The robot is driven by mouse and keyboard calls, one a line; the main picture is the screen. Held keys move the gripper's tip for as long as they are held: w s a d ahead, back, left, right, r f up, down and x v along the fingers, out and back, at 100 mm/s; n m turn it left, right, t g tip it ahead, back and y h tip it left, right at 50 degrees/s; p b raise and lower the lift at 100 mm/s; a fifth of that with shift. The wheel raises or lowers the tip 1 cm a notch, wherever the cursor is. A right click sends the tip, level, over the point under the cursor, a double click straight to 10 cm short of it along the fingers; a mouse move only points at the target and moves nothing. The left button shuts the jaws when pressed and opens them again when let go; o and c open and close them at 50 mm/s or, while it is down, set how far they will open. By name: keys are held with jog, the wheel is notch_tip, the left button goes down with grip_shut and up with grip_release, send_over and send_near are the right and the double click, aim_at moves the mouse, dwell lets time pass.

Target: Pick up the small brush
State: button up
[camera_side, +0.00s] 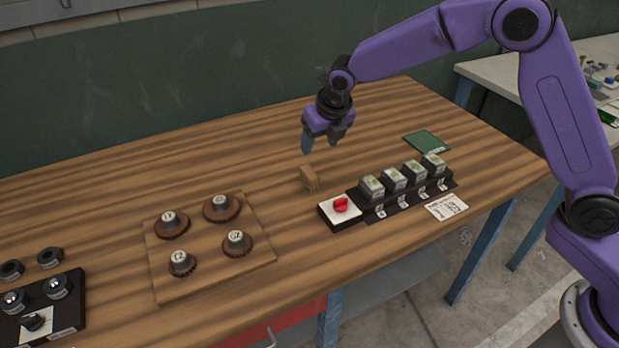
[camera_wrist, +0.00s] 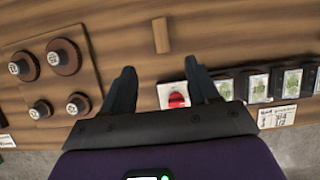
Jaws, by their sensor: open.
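The small brush (camera_side: 309,178) is a small light-brown block with short bristle-like ends, lying on the wooden table in the side view. In the wrist view the brush (camera_wrist: 161,35) shows as a plain tan bar near the top, beyond my fingertips and roughly in line with the gap between them. My gripper (camera_side: 321,147) is open and empty, pointing down above the table, a little higher in the picture than the brush and apart from it. Its two dark fingers (camera_wrist: 159,65) also show in the wrist view, spread wide.
A white box with a red knob (camera_side: 341,209) stands close right of the brush, beside a black strip of several modules (camera_side: 410,199). A wooden board (camera_side: 205,276) with several round knobbed pieces lies left. A green card (camera_side: 427,142) lies at right. Table behind the brush is clear.

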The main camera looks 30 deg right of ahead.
send_near(309, 171)
jog(key=x, duration=0.4)
jog(key=shift+a+f, duration=0.1)
jog(key=shift+f, duration=0.3)
jog(key=shift+x, duration=2.8)
jog(key=shift+w+r, duration=0.1)
jog(key=shift+w, duration=0.05)
jog(key=c, duration=1.1)
